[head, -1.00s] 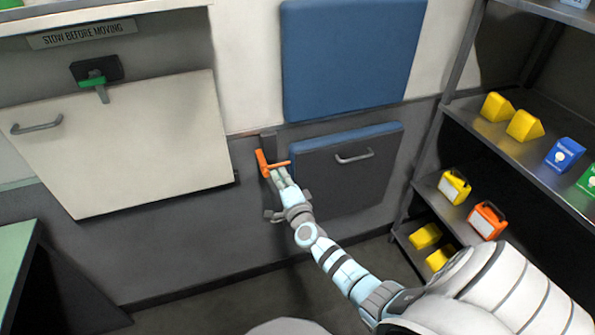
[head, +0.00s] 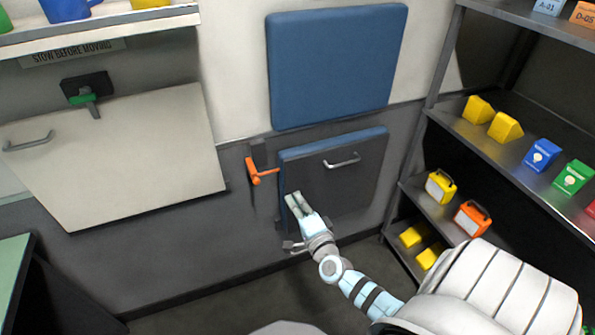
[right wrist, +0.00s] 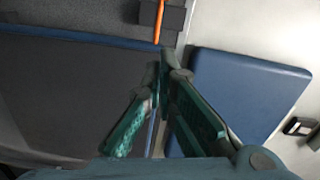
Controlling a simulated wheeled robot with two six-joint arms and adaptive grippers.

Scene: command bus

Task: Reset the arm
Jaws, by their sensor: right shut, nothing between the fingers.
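My right gripper (head: 297,196) is shut and empty. It hangs in front of the lower left part of the dark folded seat panel (head: 335,180), apart from the orange latch handle (head: 262,177). The handle sits on a dark bracket on the wall, up and left of the fingertips. In the right wrist view the gripper's green-grey fingers (right wrist: 165,72) come together at the tips. The orange handle also shows there at the top (right wrist: 158,22), beyond the fingertips. My left gripper is not in view.
A blue back pad (head: 338,65) is on the wall above the seat panel. A cream folded table (head: 115,160) with a green latch (head: 83,99) is at left. A shelf rack (head: 500,160) with yellow, blue, green and orange items stands at right. Floor shows below.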

